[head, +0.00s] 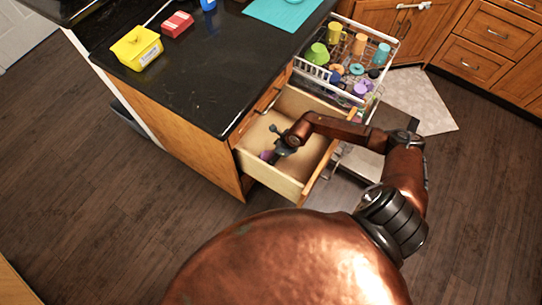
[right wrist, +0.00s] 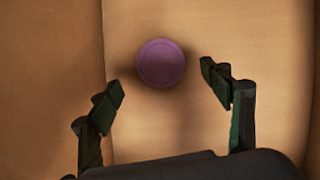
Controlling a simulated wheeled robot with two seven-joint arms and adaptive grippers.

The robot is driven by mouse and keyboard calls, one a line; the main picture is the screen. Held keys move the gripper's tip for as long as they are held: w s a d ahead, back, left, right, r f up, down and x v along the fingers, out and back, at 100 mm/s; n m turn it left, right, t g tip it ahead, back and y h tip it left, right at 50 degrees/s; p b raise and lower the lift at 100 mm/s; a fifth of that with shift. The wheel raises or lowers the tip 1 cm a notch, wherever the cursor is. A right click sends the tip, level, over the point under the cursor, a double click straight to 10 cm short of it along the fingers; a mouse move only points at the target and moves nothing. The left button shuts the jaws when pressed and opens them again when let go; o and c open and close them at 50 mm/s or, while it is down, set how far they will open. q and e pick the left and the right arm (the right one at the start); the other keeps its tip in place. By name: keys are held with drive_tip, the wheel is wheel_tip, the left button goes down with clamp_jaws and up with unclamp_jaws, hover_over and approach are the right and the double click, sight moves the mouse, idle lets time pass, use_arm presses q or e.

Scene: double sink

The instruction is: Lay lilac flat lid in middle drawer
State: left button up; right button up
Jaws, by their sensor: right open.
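The lilac lid (right wrist: 161,63) is a round purple disc. In the right wrist view it shows face-on against the drawer's light wood bottom, with a shadow around its lower edge. In the head view the lid (head: 265,155) is a small purple patch inside the pulled-out drawer (head: 268,178), near its front left. My right gripper (right wrist: 162,82) is open, its fingers apart on either side just below the lid in the picture, with no visible contact. In the head view my right gripper (head: 275,154) is down inside the drawer. My left gripper is not in view.
A pulled-out dish rack (head: 345,97) with several coloured cups stands beyond the drawer. The black countertop (head: 200,85) holds a yellow container (head: 137,48), a red box (head: 177,24) and a teal mat (head: 282,12). The drawer bottom around the lid looks bare.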

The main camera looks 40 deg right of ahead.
drive_tip(key=p+v, duration=0.1)
drive_tip(key=v, duration=0.5)
drive_tip(key=shift+s+d, duration=0.1)
